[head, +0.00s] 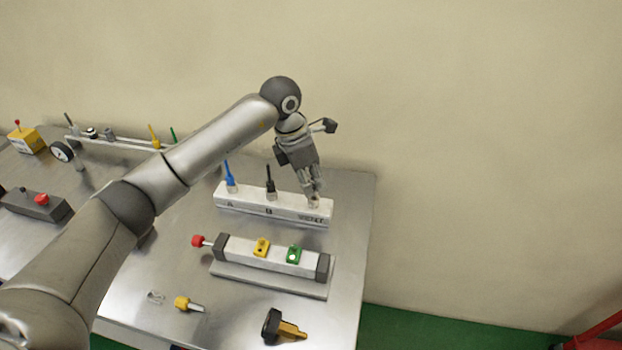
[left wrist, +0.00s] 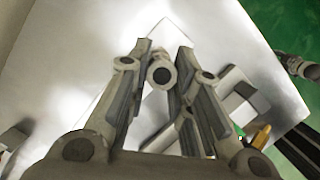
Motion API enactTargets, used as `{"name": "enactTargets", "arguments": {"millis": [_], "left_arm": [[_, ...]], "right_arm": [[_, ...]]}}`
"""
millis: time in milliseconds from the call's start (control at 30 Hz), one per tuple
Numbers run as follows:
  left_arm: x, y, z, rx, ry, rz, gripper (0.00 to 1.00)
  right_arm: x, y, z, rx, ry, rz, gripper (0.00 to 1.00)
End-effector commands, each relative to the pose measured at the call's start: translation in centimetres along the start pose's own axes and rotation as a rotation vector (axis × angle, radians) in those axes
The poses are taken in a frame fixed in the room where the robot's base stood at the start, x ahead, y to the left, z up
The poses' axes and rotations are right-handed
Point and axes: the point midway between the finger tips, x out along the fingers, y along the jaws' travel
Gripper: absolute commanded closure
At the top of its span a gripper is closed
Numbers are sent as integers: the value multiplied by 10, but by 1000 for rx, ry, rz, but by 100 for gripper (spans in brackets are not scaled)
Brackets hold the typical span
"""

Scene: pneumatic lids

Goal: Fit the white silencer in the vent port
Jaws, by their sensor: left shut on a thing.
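The long white block (head: 272,205) stands on the steel bench, with a blue fitting (head: 229,176) and a black fitting (head: 270,187) upright above its letters A and B. My left gripper (head: 313,198) points down at the block's right end, above a label too small to read surely. It is shut on a small pale cylinder, which I take for the white silencer; in the left wrist view the silencer (left wrist: 160,76) shows a dark round end between the fingertips. The fingers hide most of it and the vent port, so I cannot tell how they meet. My right gripper is not in view.
In front lies a cylinder unit (head: 276,257) with a red knob and yellow and green fittings. A yellow-capped piece (head: 188,304) and a black-and-brass fitting (head: 283,326) lie near the front. A rack (head: 120,144) and yellow box (head: 25,139) stand left. The bench's right side is clear.

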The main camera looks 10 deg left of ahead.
Motion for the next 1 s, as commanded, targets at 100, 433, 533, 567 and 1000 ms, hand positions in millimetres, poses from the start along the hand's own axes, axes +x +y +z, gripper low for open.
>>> {"name": "enactTargets", "arguments": {"millis": [100, 433, 533, 567, 1000], "left_arm": [[4, 0, -1, 0, 0, 0, 100], [10, 0, -3, -1, 0, 0, 100], [12, 0, -3, -1, 0, 0, 100], [13, 0, -4, -1, 0, 0, 100], [21, 0, -5, -1, -1, 0, 77]], "right_arm": [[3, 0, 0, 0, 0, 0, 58], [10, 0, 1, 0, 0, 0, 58], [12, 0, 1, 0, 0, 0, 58], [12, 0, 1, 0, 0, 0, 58], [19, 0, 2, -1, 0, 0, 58]]}}
